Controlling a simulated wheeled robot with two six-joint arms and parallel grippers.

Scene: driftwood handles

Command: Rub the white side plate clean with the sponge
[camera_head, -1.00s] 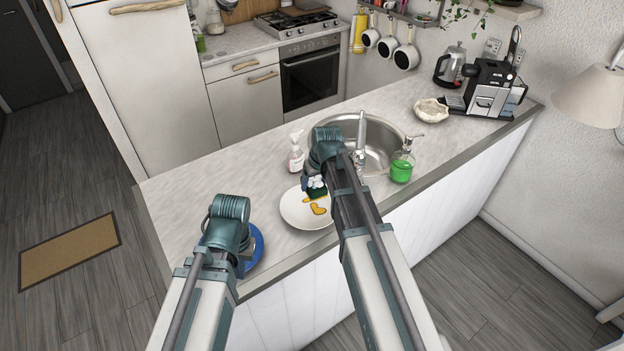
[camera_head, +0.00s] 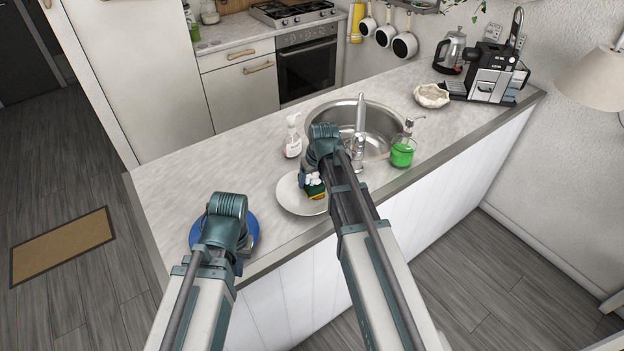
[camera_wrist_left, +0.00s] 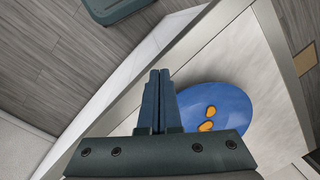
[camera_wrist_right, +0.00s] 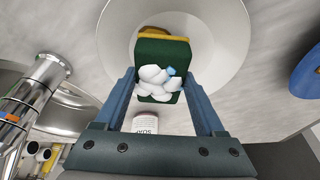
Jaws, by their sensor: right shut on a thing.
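The white side plate (camera_head: 288,197) lies on the counter in front of the sink. It also shows in the right wrist view (camera_wrist_right: 225,42). The green and yellow sponge (camera_wrist_right: 165,53), topped with white foam, is over the plate; it shows in the head view too (camera_head: 314,188). My right gripper (camera_wrist_right: 160,92) is shut on the sponge. No orange stain shows on the visible part of the plate; the sponge and arm hide some of it. My left gripper (camera_wrist_left: 158,75) is shut and empty, near the blue plate (camera_wrist_left: 235,103), which bears two orange stains.
A white bottle (camera_head: 292,140) stands behind the plate. The sink (camera_head: 385,125) with its tap (camera_head: 359,125) is behind and right. A green soap dispenser (camera_head: 402,153) stands at the sink's right, and a pale bowl (camera_head: 432,96) beyond. The counter left of the bottle is clear.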

